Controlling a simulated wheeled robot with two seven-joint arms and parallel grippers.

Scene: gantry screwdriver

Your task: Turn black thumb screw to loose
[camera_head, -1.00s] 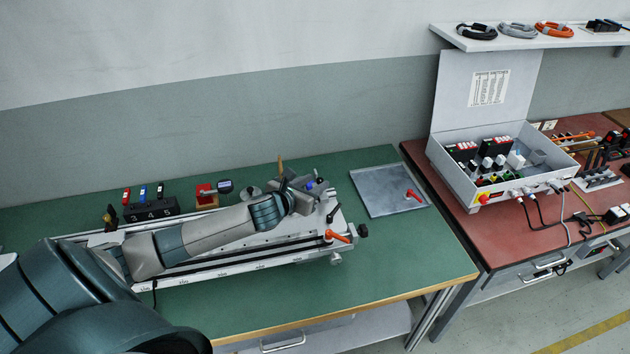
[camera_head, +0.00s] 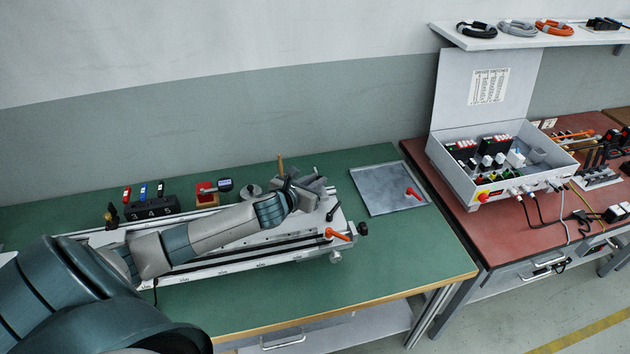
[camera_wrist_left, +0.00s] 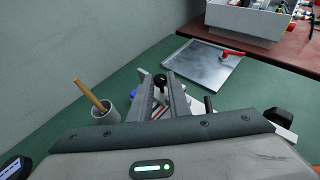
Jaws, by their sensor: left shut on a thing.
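My left gripper (camera_head: 316,188) is over the far right part of the long grey rail fixture (camera_head: 240,262) on the green bench. In the left wrist view its two grey fingers (camera_wrist_left: 161,88) reach forward and are closed around a small black-topped knob, which looks like the black thumb screw (camera_wrist_left: 160,80). In the head view the fingers and wrist hide this screw. An orange clamp lever (camera_head: 338,235) and a black end knob (camera_head: 362,229) are at the fixture's right end, apart from the gripper. My right gripper is not in view.
A metal tray (camera_head: 375,203) with a red-handled piece lies right of the fixture. A grey cup (camera_wrist_left: 103,122) with a wooden handle stands left of the fingers. A numbered black block (camera_head: 151,208) sits behind the fixture. The bench front is clear.

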